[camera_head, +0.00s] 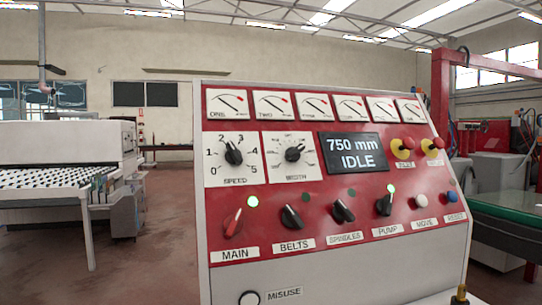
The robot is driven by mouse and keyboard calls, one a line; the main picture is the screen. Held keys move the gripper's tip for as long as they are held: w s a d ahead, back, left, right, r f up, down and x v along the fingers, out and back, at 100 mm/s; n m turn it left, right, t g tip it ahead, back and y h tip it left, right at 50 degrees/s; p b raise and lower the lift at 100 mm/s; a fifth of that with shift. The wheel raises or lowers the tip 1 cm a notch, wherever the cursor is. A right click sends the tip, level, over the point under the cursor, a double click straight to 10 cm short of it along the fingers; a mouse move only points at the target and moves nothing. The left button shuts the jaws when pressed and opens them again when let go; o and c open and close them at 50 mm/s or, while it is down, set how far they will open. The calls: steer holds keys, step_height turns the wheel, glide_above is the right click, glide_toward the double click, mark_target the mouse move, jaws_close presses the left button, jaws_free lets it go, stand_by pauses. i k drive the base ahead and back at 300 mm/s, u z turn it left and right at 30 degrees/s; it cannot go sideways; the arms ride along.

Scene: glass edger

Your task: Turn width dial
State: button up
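The width dial (293,154) is a black pointer knob on a white scale plate labelled WIDTH, near the middle left of the red control panel (290,200). Its pointer is turned toward the upper right. The dark display (352,152) to its right reads "750 mm" and "IDLE". The speed dial (233,154) sits just left of the width dial, on a plate marked 0 to 5.
Switches MAIN (233,222), BELTS (291,216), SPINDLES (343,210) and PUMP (385,203) line the panel below the dials. A conveyor machine (75,160) stands at left. The space before the panel is clear.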

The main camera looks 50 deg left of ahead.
mark_target(292, 154)
steer(key=k, duration=0.45)
steer(key=u, duration=2.05)
